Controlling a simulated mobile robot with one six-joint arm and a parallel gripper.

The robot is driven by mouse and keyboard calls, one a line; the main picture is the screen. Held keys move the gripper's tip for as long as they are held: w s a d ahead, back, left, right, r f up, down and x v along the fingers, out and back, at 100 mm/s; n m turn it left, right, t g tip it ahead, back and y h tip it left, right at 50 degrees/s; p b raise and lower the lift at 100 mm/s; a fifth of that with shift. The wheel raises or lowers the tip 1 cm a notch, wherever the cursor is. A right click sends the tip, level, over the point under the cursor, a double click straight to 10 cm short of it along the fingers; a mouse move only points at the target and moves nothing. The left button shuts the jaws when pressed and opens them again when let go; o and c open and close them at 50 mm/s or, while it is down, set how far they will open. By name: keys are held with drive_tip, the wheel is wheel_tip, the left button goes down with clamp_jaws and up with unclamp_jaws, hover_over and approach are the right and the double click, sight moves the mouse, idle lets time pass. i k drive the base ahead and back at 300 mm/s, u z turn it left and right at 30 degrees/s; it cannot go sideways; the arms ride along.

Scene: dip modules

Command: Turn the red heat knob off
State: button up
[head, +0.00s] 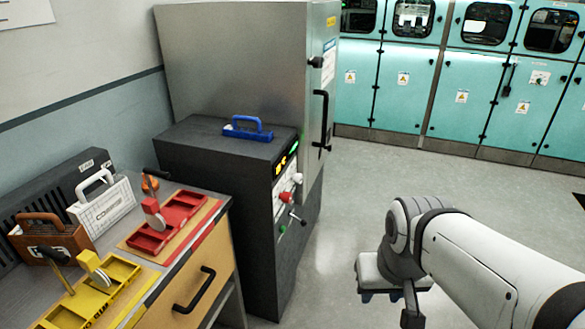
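A red knob (285,197) sits on the front control panel of a dark grey cabinet (215,175). I cannot tell the knob's setting at this size. My gripper (388,295) hangs at the end of my white arm, over the floor to the right of the panel and clearly apart from it. Its fingers are partly hidden and unclear, so I cannot tell whether they are open or shut.
A blue-handled piece (247,128) lies on the cabinet top. A tall grey cabinet (245,60) with a black handle (322,120) stands behind. A bench at left holds red (165,220) and yellow (95,290) trays and handled modules. The floor (375,185) between panel and arm is clear.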

sight(286, 196)
drive_tip(key=z, duration=0.05)
drive_tip(key=i, duration=0.95)
drive_tip(key=u, duration=0.05)
